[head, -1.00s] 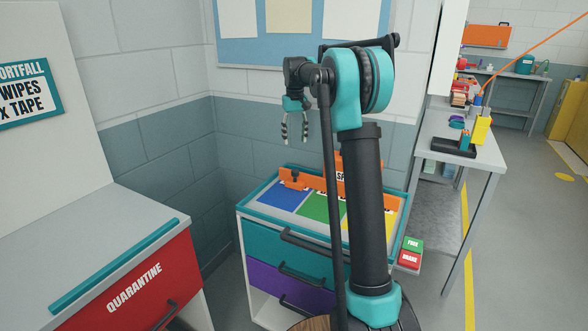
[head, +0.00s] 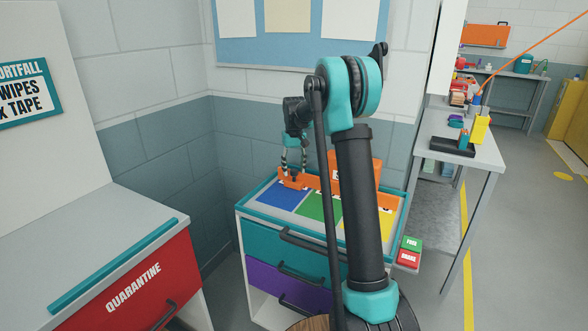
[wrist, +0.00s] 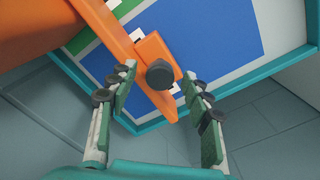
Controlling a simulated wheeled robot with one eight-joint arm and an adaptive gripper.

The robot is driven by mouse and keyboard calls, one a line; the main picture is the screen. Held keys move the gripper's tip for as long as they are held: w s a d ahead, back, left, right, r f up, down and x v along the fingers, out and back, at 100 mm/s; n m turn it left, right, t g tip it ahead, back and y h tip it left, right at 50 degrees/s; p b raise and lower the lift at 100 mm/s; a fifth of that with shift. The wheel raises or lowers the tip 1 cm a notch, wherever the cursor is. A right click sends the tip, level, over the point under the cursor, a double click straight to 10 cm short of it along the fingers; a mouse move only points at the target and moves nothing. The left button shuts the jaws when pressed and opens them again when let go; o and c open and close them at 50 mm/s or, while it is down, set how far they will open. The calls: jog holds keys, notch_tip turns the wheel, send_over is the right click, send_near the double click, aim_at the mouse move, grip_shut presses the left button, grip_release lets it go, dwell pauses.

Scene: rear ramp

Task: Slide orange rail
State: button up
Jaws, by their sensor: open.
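The orange rail (head: 314,181) lies along the back of the tray top, behind the blue, green and yellow panels. In the wrist view the rail (wrist: 119,38) runs diagonally and carries a dark round knob (wrist: 160,74) on an orange block near its end. My gripper (head: 293,174) is over the rail's left end in the head view. In the wrist view my gripper (wrist: 163,78) is open, its two fingers on either side of the knob with gaps showing. I cannot tell exactly how far the fingertips are above the rail. My arm hides part of the rail's right side.
A teal-rimmed drawer cabinet (head: 283,236) bears the panels. An orange box (head: 352,170) stands behind the rail. Green and red buttons (head: 409,251) sit at the cabinet's right. A bench with a red drawer (head: 150,283) stands at left; the wall is close behind.

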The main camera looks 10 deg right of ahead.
jog(key=shift+c, duration=0.2)
grip_shut()
jog(key=s+a, duration=0.4)
jog(key=s, duration=0.1)
jog(key=s+a, duration=0.4)
jog(key=s, duration=0.2)
jog(key=s+a, duration=0.4)
jog(key=s, duration=0.1)
jog(key=shift+s, duration=0.3)
jog(key=shift+o, duration=0.2)
grip_release()
jog(key=shift+a, duration=0.1)
jog(key=shift+r, duration=0.15)
